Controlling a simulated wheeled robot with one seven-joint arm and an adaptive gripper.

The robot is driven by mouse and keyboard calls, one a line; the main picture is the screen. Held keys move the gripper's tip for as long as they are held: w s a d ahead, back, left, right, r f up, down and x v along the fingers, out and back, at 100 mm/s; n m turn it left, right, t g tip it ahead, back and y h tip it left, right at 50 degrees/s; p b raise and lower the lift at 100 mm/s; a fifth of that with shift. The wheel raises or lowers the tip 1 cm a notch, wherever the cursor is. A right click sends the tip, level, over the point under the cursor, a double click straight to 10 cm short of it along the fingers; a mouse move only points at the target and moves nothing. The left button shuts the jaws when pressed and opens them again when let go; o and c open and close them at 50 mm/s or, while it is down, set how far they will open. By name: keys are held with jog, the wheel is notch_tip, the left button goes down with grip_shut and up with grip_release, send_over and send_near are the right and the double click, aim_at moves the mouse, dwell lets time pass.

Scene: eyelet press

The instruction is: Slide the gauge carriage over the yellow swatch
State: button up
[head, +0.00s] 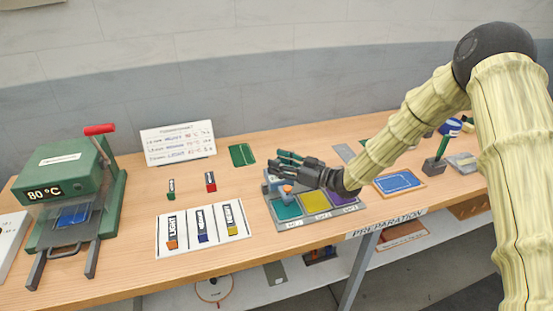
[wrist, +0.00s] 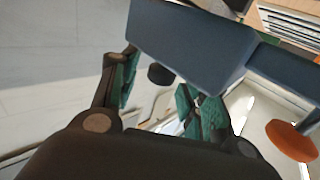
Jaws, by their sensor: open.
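The gauge board (head: 275,212) lies on the bench with a teal swatch (head: 287,211), a yellow swatch (head: 315,202) and a purple swatch at its right, partly behind my gripper. The gauge carriage, a blue-grey piece with an orange knob (head: 287,188), appears at the teal swatch's end of the board. Its lower edge is hard to make out. My gripper (head: 284,158) is open, just above and behind the carriage, fingers pointing left. In the wrist view a large blue-grey block (wrist: 190,40) and an orange disc (wrist: 290,140) are close to the open fingers (wrist: 160,98); contact cannot be told.
A white card (head: 190,245) with several labelled strips lies left of the board. A green press (head: 75,185) reading 80 °C stands at the far left. A blue-topped tray (head: 398,183) and a stamp (head: 435,165) are on the right.

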jog(key=shift+w+a, duration=0.3)
jog(key=shift+a, duration=0.3)
jog(key=shift+c, duration=0.3)
grip_shut()
jog(key=w+d+b, duration=0.2)
jog(key=w+d, duration=0.1)
jog(key=d, duration=0.6)
jog(key=shift+o, duration=0.3)
grip_release()
jog(key=v, duration=1.2)
